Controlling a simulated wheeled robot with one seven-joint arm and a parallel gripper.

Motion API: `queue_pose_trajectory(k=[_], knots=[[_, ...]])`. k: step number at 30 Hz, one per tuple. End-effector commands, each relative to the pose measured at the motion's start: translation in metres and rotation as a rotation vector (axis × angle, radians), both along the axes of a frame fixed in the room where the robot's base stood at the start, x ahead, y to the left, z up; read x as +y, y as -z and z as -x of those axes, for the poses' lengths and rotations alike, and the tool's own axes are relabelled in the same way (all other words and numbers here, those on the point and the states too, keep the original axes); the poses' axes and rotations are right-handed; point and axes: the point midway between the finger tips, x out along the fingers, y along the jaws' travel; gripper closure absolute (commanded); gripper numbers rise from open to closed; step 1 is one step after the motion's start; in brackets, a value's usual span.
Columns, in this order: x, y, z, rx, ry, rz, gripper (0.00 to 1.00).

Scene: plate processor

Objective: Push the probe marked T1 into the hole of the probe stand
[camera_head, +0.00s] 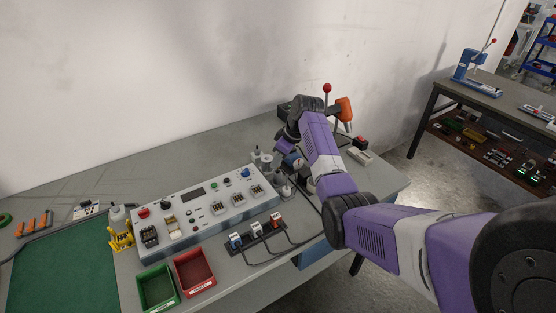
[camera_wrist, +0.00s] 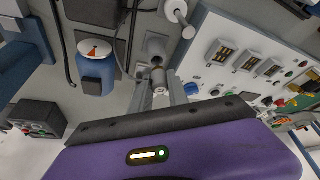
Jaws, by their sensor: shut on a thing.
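My gripper (camera_wrist: 161,92) is shut on a small grey metallic probe (camera_wrist: 158,76), which shows between the two fingers in the wrist view. No T1 marking can be read on it. A second pale post with a round base (camera_wrist: 179,12) is further off. In the head view, grey stands (camera_head: 283,188) are at the right end of the panel, and my arm hides the gripper tips.
The grey control panel (camera_head: 180,228) lies to the left. Red (camera_head: 194,271) and green (camera_head: 157,288) bins sit in front. A red-knobbed lever (camera_head: 327,90) and orange tool (camera_head: 345,108) are behind my arm.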

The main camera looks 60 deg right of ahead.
Motion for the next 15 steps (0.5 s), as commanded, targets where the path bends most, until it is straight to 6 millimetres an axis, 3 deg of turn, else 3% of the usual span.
queue_pose_trajectory(k=[15], knots=[[0.0, 0.01, 0.0, 0.0, 0.0, 0.0, 1.0]])
